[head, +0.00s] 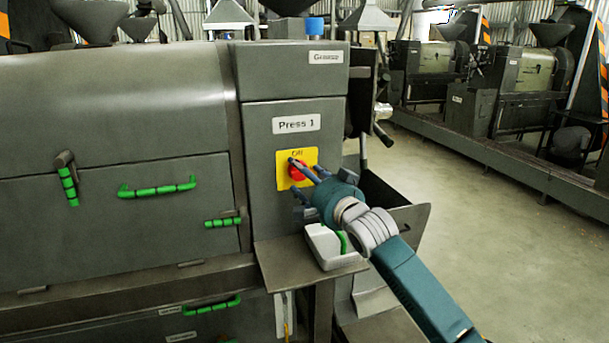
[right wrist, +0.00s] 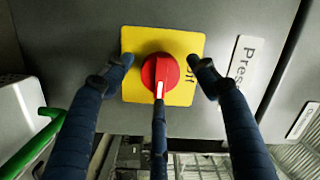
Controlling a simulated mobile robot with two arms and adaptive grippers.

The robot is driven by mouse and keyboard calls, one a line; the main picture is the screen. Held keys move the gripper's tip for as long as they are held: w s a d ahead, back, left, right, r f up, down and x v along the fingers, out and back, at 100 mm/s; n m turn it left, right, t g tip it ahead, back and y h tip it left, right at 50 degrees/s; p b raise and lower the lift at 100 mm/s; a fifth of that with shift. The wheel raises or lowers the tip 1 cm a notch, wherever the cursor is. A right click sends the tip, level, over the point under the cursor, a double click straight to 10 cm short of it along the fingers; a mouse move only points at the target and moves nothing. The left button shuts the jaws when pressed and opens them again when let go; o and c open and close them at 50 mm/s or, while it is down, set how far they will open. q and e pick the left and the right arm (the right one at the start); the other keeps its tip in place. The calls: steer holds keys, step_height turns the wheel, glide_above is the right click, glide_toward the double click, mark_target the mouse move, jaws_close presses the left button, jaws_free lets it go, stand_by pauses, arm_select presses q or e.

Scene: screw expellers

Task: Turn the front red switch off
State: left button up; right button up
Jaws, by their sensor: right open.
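The red switch (head: 297,172) is a round knob on a yellow plate (head: 284,156) on the front of the grey press. The word "Off" stands at the plate's top. In the right wrist view the red knob (right wrist: 150,72) has a white mark pointing to the bottom of the picture, not towards the "Off" word at the right. My right gripper (head: 306,177) is open in front of the switch. In the right wrist view its fingers (right wrist: 160,64) straddle the knob, one on each side, with a third over the knob's lower edge. Contact cannot be told. My left gripper is not in view.
A white tray (head: 322,238) with a green item sits on a metal ledge (head: 275,262) below the switch. Green handles (head: 157,190) mark the press doors at left. A "Press 1" label (head: 297,124) is above the plate. Open floor (head: 470,220) lies at right.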

steer(key=shift+c, duration=0.6)
steer(key=c, duration=1)
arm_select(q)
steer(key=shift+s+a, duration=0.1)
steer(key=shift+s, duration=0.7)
arm_select(e)
steer(key=shift+r, duration=0.1)
steer(key=shift+c, duration=0.2)
arm_select(q)
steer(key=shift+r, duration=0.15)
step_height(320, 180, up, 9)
steer(key=p, duration=0.9)
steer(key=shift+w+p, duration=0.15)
steer(key=shift+p, duration=0.15)
arm_select(e)
steer(key=shift+s+a+r+n+g+h, duration=0.1)
steer(key=shift+n+h, duration=0.35)
steer(key=shift+n, duration=2.3)
steer(key=shift+w+a+r+n+g+h, duration=0.1)
steer(key=shift+n+h, duration=0.4)
steer(key=shift+n, duration=2.2)
steer(key=shift+s+a+r+n+g+h, duration=0.1)
steer(key=shift+n+h, duration=0.35)
steer(key=shift+n, duration=2.3)
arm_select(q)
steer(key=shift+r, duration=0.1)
arm_select(e)
steer(key=shift+f, duration=0.1)
